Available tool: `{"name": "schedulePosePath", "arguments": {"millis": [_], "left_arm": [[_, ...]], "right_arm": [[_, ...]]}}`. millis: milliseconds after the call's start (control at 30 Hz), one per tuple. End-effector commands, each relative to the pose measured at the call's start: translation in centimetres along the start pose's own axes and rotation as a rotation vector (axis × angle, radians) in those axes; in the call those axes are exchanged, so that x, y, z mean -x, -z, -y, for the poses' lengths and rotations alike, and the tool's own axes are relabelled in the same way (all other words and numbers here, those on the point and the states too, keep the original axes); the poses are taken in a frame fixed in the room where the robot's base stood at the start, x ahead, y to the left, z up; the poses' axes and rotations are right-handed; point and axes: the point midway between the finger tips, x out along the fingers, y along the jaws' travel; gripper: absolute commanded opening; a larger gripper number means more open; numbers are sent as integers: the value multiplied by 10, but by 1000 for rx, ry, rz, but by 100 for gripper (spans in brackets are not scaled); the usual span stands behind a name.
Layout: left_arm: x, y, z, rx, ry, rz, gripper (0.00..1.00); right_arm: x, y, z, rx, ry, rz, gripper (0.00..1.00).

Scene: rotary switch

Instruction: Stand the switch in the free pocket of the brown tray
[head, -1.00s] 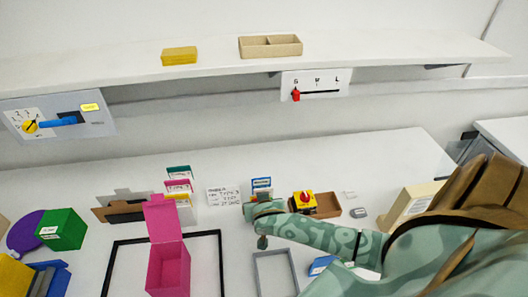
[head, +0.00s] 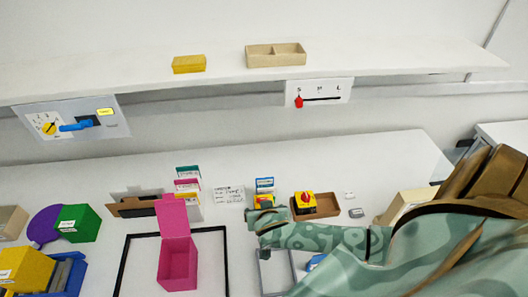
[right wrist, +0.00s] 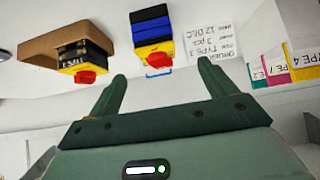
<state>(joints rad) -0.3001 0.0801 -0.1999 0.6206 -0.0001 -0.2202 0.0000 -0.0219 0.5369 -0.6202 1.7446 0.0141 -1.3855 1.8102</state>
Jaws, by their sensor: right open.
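The loose switch (right wrist: 152,35) has a blue body, a yellow face and a red knob; in the head view its yellow part (head: 264,200) shows just beyond my right gripper, partly hidden. The brown tray (right wrist: 32,46) lies beside it and also shows in the head view (head: 328,205). Another switch (right wrist: 84,62), yellow and black with a red knob, stands in one pocket; the pocket on the tray's right in the head view is empty. My right gripper (right wrist: 168,80) is open and empty; its fingers point towards the loose switch, apart from it. My left gripper is not in view.
A pink open box (head: 178,265) and a grey frame (head: 276,272) are nearer. Small pale items (head: 356,212) lie right of the tray. A shelf (head: 380,58) runs above.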

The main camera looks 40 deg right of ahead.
Motion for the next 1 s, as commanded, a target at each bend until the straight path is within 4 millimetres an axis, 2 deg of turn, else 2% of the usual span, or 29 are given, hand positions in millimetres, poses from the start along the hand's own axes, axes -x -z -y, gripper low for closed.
{"name": "schedulePosePath", "arguments": {"millis": [33,100,200,367,633,733,933,967,1000], "left_arm": [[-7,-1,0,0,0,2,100],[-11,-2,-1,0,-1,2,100],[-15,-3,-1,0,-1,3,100],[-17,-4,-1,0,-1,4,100],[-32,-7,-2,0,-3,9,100],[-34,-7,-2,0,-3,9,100],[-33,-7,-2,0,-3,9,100],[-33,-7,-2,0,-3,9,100],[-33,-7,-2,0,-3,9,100]], "right_arm": [[-15,-1,0,2,-1,-2,84],[-29,-1,0,1,-2,-3,84],[-44,-1,0,1,0,-1,84],[-54,0,-1,0,0,0,84],[-96,0,-6,0,0,-1,84],[-102,0,-6,-1,0,0,84],[-102,1,-6,-1,1,1,84],[-102,1,-6,-1,1,1,78],[-102,1,-6,-1,1,1,67]]}}
